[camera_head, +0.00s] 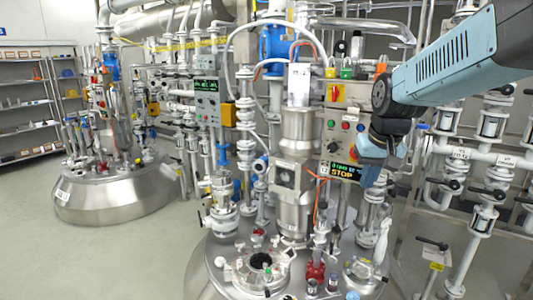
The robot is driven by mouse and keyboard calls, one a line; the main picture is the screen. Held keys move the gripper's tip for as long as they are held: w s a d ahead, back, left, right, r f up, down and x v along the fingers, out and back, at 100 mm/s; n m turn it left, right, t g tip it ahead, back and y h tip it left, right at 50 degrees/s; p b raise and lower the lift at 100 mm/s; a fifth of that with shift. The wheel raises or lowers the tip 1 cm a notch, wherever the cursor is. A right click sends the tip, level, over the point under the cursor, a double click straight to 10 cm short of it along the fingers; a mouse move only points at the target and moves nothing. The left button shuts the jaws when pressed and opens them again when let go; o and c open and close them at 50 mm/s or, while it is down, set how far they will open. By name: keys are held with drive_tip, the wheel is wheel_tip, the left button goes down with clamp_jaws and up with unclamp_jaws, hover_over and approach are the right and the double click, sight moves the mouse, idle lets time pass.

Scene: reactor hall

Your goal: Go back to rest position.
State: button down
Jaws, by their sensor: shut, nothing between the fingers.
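My light blue arm reaches in from the upper right. It bends down at a dark joint, and my gripper (369,176) hangs at its end, in front of the right edge of a control panel. The gripper looks small here and is shut with nothing held. It appears above the steel reactor lid (222,250) and apart from it.
The control panel (343,120) has coloured buttons and a display reading STOP (343,171). White pipes with valves (482,221) stand at the right. A second reactor (112,197) and shelves (30,105) are at the left. Grey floor (110,260) is clear at lower left.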

drive_tip(key=s+r+t, duration=0.1)
drive_tip(key=s+t, duration=0.1)
drive_tip(key=s, duration=1.2)
drive_tip(key=shift+s+r, duration=0.2)
drive_tip(key=shift+s, duration=0.15)
